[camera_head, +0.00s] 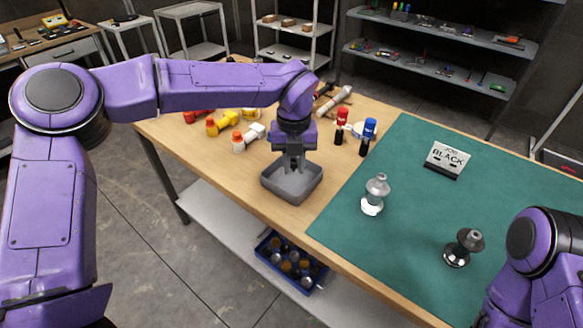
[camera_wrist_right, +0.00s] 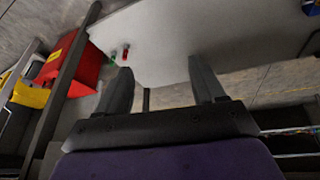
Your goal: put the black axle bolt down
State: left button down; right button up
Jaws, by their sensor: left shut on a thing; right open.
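My left gripper (camera_head: 293,164) points down over the grey tray (camera_head: 284,198) on the wooden table. It is shut on a small dark thing, taken to be the black axle bolt, which is mostly hidden between the fingers; I cannot tell whether it touches the tray. The tray's visible floor looks bare. My right gripper (camera_wrist_right: 162,88) is open, with nothing between its fingers in the right wrist view; only part of the right arm shows at the lower right of the head view.
A green mat (camera_head: 420,220) holds a pale stand (camera_head: 375,192), a dark stand (camera_head: 463,247) and a sign reading JOB BLACK (camera_head: 447,158). Yellow bottles (camera_head: 222,122), a white bottle (camera_head: 248,136) and red and blue capped items (camera_head: 369,129) stand behind the tray. A blue crate (camera_head: 290,262) sits below.

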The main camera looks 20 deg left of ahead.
pick_arm(q)
jog(key=p, duration=0.1)
send_over(292, 183)
jog(key=f, duration=0.5)
jog(key=shift+s+d+f, duration=0.1)
jog(key=shift+s+d, duration=0.05)
jog(key=shift+s, duration=0.1)
jog(key=f, duration=0.2)
jog(key=f+p, duration=0.1)
jog(key=f, duration=0.1)
jog(key=shift+w, duration=0.35)
jog(key=shift+s+f, duration=0.1)
jog(key=shift+f, duration=0.05)
jog(key=c, duration=1)
grip_release()
jog(key=shift+r, duration=0.45)
notch_tip(292, 183, up, 12)
jog(key=b, duration=0.2)
jog(key=shift+f, duration=0.2)
pick_arm(e)
jog(key=shift+r, duration=0.35)
pick_arm(q)
jog(key=shift+a, duration=0.2)
